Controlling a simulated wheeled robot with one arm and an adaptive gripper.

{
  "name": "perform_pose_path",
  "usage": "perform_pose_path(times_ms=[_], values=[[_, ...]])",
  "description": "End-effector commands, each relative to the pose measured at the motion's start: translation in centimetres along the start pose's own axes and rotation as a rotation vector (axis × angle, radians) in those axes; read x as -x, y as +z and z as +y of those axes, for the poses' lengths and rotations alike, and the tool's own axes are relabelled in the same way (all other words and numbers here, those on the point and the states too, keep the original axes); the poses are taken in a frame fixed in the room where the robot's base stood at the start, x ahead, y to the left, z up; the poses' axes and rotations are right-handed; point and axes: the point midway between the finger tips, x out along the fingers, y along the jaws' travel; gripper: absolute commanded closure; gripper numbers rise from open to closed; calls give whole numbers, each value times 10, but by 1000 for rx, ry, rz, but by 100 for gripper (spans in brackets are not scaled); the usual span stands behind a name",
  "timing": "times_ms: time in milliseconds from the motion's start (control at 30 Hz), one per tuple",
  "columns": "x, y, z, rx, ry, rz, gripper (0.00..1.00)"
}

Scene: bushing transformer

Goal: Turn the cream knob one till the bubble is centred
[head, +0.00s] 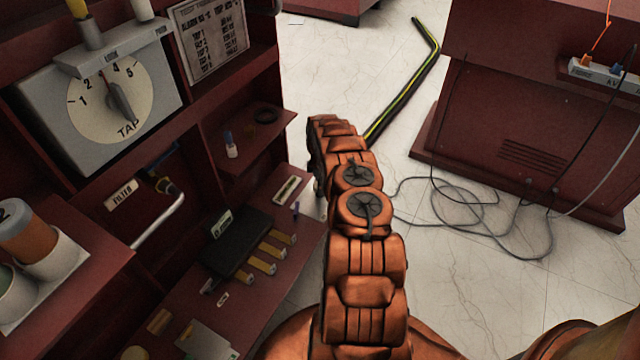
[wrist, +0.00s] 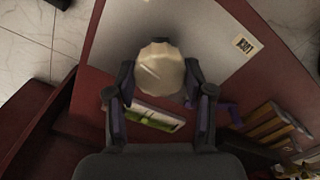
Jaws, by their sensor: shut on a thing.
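The cream knob (wrist: 160,69) shows in the wrist view, round with a ribbed rim and a pale mark on its face. My gripper (wrist: 160,75) has one finger on each side of it and is shut on it. Just below the knob, between the fingers, lies a pale level plate (wrist: 168,122) with a bright green vial (wrist: 148,117); the bubble's place in it is too small to tell. In the head view what seems to be the same level plate (head: 287,189) lies on the red shelf, left of my arm. My arm hides the knob and gripper there.
A dark block (head: 237,243) with several yellow tabs (head: 262,265) lies on the shelf near the level. A grey TAP dial (head: 110,98) stands at upper left. A striped cable (head: 405,80) and loose grey cables (head: 470,205) lie on the pale floor to the right.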

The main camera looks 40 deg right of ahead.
Motion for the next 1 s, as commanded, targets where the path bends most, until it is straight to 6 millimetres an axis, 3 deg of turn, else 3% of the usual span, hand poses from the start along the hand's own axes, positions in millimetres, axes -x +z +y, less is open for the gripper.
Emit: perform_pose_path(times_ms=[333,367,567,1000], values=[[0,0,1,2,3,0,82],[0,0,1,1,3,0,45],[0,0,1,1,2,0,24],[2,0,0,1,1,0,22]])
